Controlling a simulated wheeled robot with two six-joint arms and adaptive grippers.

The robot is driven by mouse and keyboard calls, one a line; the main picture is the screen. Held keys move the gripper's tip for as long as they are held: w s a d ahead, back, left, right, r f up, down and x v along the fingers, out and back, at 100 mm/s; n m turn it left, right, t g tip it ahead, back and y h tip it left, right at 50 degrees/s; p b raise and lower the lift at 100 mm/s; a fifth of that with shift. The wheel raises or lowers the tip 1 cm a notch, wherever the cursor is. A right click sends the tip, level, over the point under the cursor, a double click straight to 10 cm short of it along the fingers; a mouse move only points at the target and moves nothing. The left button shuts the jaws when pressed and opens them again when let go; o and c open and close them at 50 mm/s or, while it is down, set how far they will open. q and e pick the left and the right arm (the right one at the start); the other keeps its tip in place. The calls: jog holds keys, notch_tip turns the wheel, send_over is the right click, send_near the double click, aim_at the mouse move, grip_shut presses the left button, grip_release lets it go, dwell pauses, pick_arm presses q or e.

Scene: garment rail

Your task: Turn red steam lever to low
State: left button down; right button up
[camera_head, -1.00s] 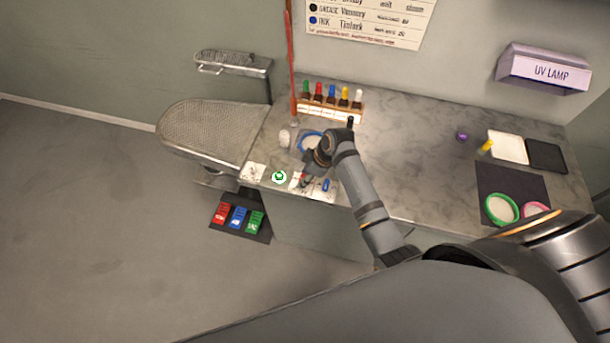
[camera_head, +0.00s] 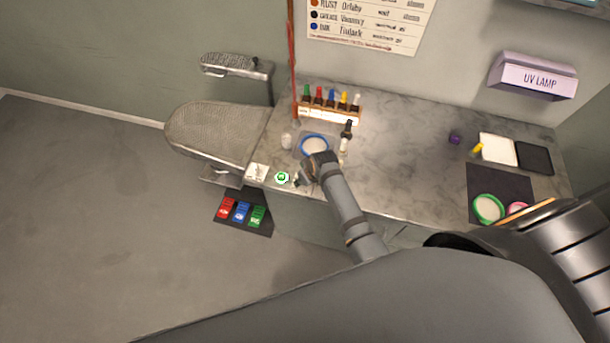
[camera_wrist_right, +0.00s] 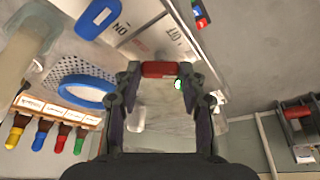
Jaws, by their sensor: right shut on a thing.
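The red steam lever (camera_wrist_right: 160,69) shows as a red bar in the right wrist view, lying across between the fingertips. My right gripper (camera_wrist_right: 158,75) is shut on it. In the head view my right gripper (camera_head: 301,180) is at the front edge of the counter, just right of a round green-and-white button, and my arm hides the lever there. A blue lever (camera_wrist_right: 98,15) is beside the red one in the wrist view. Printed plates (camera_wrist_right: 175,32) with upside-down lettering lie by the levers; I cannot tell which setting the red lever is at. My left gripper is not in view.
A blue-rimmed dish (camera_head: 314,145) and a rack of coloured bottles (camera_head: 330,112) stand behind the gripper. An ironing board (camera_head: 215,135) is at the left. Red, blue and green pedals (camera_head: 240,213) are on the floor. The counter's middle right is clear.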

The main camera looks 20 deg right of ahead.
jog(key=shift+m, duration=0.5)
jog(key=shift+h, duration=0.3)
jog(key=o, duration=1.1)
jog(key=shift+o, duration=0.2)
jog(key=v, duration=0.7)
jog(key=shift+s+r, duration=0.2)
jog(key=shift+r, duration=0.05)
